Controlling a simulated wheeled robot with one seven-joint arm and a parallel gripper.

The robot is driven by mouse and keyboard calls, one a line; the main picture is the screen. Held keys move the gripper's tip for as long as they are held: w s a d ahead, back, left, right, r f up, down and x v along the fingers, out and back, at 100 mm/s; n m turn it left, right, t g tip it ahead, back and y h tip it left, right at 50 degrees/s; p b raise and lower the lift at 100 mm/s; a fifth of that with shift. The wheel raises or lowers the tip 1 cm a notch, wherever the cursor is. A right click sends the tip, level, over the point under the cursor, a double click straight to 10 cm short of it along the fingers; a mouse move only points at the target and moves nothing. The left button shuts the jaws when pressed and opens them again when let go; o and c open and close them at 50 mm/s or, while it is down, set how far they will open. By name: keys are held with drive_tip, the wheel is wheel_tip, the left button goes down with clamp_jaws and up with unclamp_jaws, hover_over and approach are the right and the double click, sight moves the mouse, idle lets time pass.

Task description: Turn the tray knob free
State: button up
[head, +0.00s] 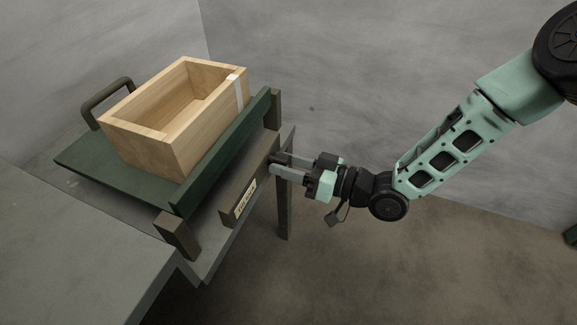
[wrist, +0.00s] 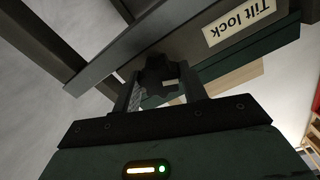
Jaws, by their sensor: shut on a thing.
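The tray knob (wrist: 157,72) is dark and lobed, on the front bar beside a "Tilt lock" label (wrist: 239,22). My gripper (head: 274,164) reaches in from the right and is shut on the knob; the wrist view shows one finger on each side of it. A small light mark shows on the knob. In the head view the fingers largely hide the knob. The green tray (head: 85,160) is tilted on its stand and carries an open, empty-looking wooden crate (head: 150,152).
A dark handle (head: 105,92) rises at the tray's far left. The stand's bar (head: 233,208) and leg (head: 284,215) are close to my gripper. A grey bench (head: 75,250) lies at the lower left.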

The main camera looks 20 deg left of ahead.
drive_tip(key=shift+f+n+b, duration=0.1)
drive_tip(key=shift+n+b, duration=0.5)
drive_tip(key=shift+n, duration=1.4)
drive_tip(key=o, duration=0.9)
drive_tip(key=shift+o, duration=0.2)
drive_tip(key=shift+d, duration=0.15)
drive_tip(key=s+d+p, duration=0.1)
drive_tip(key=d+p, duration=0.1)
drive_tip(key=d, duration=1.5)
drive_tip(key=shift+s, duration=0.15)
drive_tip(key=shift+d, duration=0.1)
